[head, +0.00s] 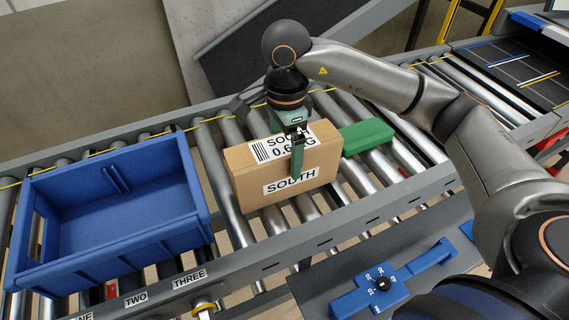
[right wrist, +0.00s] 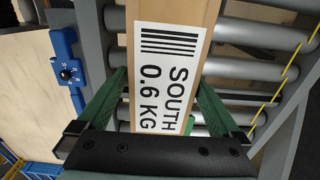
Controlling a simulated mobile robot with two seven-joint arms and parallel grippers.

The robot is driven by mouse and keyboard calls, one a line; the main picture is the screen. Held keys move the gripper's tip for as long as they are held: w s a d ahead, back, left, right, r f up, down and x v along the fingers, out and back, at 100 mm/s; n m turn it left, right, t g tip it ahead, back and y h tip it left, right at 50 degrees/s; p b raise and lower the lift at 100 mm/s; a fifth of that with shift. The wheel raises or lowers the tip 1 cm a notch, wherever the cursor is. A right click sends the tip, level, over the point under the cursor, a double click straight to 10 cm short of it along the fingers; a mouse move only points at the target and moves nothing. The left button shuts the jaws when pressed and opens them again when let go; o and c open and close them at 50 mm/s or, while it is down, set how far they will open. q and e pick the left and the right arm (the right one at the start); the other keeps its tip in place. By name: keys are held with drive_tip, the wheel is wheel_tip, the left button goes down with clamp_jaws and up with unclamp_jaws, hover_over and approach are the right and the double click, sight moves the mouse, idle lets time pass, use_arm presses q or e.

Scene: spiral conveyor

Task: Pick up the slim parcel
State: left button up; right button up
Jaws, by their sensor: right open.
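The slim parcel (head: 255,183) is a narrow brown cardboard box standing on edge on the conveyor rollers. White labels on its top and front read SOUTH, and the top one also shows 0.6 KG. My right gripper (head: 296,165) is over the parcel from above, with one green finger in front of its labelled face. The other finger is hidden behind the box in the head view. In the right wrist view the open fingers (right wrist: 162,95) lie on either side of the parcel (right wrist: 180,12), with gaps visible. My left gripper is not in view.
An empty blue crate (head: 130,247) stands on the rollers to the left. A green block (head: 367,136) lies close behind the parcel's right end. The conveyor's grey side rail (head: 330,240) runs in front, with a blue dial unit (head: 383,285) beyond it, nearer me.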

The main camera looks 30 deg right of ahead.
wheel_tip(320, 180, down, 5)
drive_tip(key=shift+w+r+p, duration=0.1)
drive_tip(key=shift+w+p, duration=0.05)
drive_tip(key=shift+p, duration=0.2)
drive_tip(key=shift+r, duration=0.1)
clamp_jaws()
idle(0.6)
